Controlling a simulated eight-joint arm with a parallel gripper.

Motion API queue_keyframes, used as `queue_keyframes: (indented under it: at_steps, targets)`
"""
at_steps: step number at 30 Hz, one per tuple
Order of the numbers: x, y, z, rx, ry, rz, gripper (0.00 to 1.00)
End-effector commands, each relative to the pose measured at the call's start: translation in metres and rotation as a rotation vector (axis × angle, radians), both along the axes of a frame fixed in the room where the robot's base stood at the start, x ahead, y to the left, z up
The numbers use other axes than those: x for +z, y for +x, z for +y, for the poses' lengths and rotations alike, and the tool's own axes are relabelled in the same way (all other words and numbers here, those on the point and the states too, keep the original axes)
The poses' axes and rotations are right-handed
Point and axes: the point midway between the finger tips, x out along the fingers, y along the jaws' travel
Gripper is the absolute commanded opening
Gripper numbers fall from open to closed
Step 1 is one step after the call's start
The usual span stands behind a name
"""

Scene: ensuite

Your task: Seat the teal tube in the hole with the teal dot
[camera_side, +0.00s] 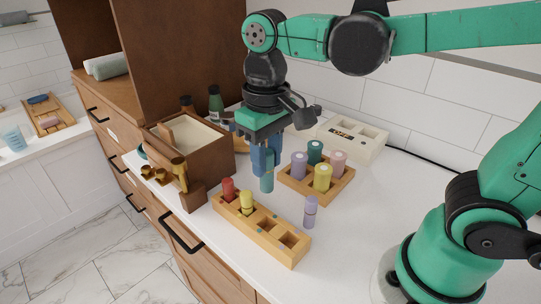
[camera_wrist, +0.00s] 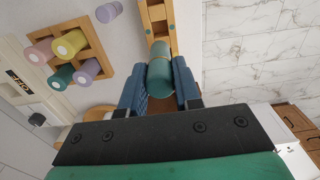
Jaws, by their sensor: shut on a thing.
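My gripper (camera_side: 264,158) is shut on the teal tube (camera_side: 267,182), which hangs roughly upright above the counter, behind the long wooden rack (camera_side: 272,241). In the wrist view the teal tube (camera_wrist: 160,72) sits between the two blue fingers (camera_wrist: 160,88). The rack holds a red tube (camera_side: 228,189) and a yellow tube (camera_side: 247,201) at its left end. Two square holes at its right end are empty. The rack's end (camera_wrist: 145,18) also shows in the wrist view, beyond the tube, with small dots too small to read surely.
A square wooden tray (camera_side: 306,191) holds several tubes, including another teal one (camera_side: 315,151). A lavender tube (camera_side: 310,212) stands alone right of the rack. A wooden box (camera_side: 215,158) stands left of my gripper, with a brass tap-like piece (camera_side: 170,174) in front. A cream device (camera_side: 352,137) is behind.

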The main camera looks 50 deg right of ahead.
Motion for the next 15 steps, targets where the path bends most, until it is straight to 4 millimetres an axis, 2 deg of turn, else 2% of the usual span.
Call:
queue_keyframes:
  at_steps: [3, 7, 12, 15]
  targets:
    - [-0.026, 0.001, 0.0, 0.0, 0.0, 0.0, 0.0]
    - [-0.05, 0.001, 0.0, 0.0, 0.0, 0.0, 0.0]
    - [-0.068, 0.001, 0.0, 0.0, 0.0, 0.0, 0.0]
    - [-0.073, 0.001, 0.0, 0.0, 0.0, 0.0, 0.0]
